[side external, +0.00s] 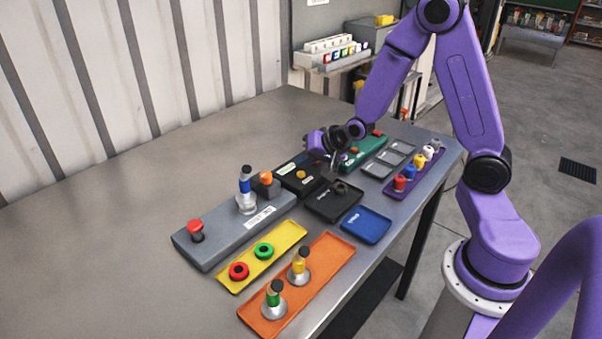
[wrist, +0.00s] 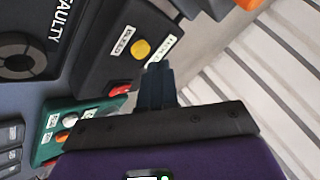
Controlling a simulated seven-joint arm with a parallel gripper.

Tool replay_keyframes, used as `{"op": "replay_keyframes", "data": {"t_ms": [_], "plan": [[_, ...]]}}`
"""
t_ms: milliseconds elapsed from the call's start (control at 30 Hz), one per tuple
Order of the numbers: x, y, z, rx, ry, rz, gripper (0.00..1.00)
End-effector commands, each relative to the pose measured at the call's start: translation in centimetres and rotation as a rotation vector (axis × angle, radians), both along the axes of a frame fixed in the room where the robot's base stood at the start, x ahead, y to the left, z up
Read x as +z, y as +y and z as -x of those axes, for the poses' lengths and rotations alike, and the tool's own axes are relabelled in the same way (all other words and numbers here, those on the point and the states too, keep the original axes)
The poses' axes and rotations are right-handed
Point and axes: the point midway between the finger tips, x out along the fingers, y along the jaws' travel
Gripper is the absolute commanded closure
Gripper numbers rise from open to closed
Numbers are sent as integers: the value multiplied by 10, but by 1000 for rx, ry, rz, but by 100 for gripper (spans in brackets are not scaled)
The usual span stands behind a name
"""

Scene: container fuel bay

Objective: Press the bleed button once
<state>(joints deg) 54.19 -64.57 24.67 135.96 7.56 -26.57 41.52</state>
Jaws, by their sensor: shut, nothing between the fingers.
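The bleed button appears to be the round yellow button (wrist: 140,48) on a black box (wrist: 104,62) in the wrist view. White labels lie on both sides of it, too small to read surely. In the side view the yellow button (side external: 300,174) shows on top of the black box (side external: 287,183). My gripper (wrist: 158,70) is shut and empty, its fingertips close to the button in the wrist picture. In the side view my gripper (side external: 334,163) is above the right end of the box, to the right of the button. I see no contact with the button.
A red switch (wrist: 122,90) sits on the same box. A green box (side external: 362,150) with buttons is to the right. A grey panel (side external: 225,235) with a red button is to the left. Black, blue, yellow and orange trays (side external: 330,262) lie in front. The table's left side is clear.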

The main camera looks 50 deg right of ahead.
Motion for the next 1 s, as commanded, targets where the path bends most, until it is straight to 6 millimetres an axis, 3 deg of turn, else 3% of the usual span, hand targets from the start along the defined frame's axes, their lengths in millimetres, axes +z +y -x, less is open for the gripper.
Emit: {"op": "replay_keyframes", "data": {"t_ms": [1000], "plan": [[-10,0,0,0,0,0,100]]}}
